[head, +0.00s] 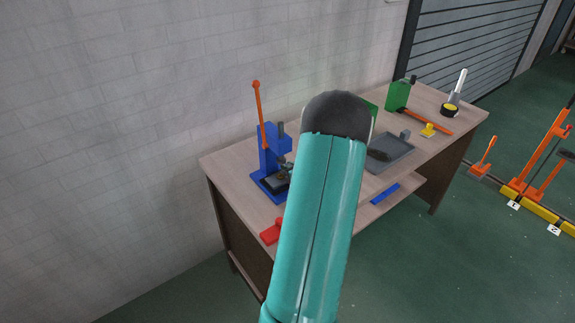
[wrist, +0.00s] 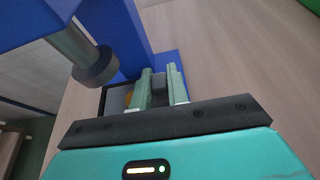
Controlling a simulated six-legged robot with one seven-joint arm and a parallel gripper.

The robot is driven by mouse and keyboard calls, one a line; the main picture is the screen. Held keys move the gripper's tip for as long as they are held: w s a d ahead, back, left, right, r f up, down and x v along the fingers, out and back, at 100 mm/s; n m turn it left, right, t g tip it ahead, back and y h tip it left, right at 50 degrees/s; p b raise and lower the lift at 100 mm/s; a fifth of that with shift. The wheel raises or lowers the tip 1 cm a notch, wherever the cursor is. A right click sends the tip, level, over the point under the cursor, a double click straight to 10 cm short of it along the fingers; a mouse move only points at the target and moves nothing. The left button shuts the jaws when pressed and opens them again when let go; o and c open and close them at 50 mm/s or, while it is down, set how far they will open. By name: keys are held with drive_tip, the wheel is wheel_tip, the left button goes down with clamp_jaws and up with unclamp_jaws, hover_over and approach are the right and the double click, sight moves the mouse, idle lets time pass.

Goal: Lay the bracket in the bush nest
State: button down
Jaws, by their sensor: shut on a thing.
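In the wrist view my gripper (wrist: 162,88) has its two pale green fingers either side of a dark grey piece, which I take as the bracket (wrist: 159,80). Most of the bracket is hidden by the fingers and palm. The fingers are over the base of the blue press (wrist: 132,35), beside its grey ram (wrist: 95,68). A dark nest (wrist: 114,101) with an orange-brown bit at its edge shows left of the fingers; whether the bracket touches it I cannot tell. In the head view the press (head: 268,155) stands on the bench, and the dark nest (head: 274,184) is partly visible.
The press has a tall orange lever (head: 259,112). On the wooden bench (head: 229,161) are a red block (head: 271,232), grey tray (head: 398,153), blue bar (head: 385,194), green box (head: 398,95) and orange-handled hammer (head: 425,120). My arm hides the bench middle.

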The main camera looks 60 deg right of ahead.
drive_tip(key=shift+s+a+r, duration=0.1)
drive_tip(key=shift+s+r, duration=0.15)
drive_tip(key=shift+w+f, duration=0.1)
drive_tip(key=shift+f, duration=0.1)
drive_tip(key=c, duration=1.4)
unclamp_jaws()
drive_tip(key=shift+f, duration=0.1)
drive_tip(key=shift+o, duration=0.2)
drive_tip(key=shift+r, duration=0.2)
drive_tip(key=shift+s+a+r, duration=0.1)
drive_tip(key=shift+s+r, duration=0.1)
drive_tip(key=shift+s, duration=0.2)
drive_tip(key=v, duration=1.1)
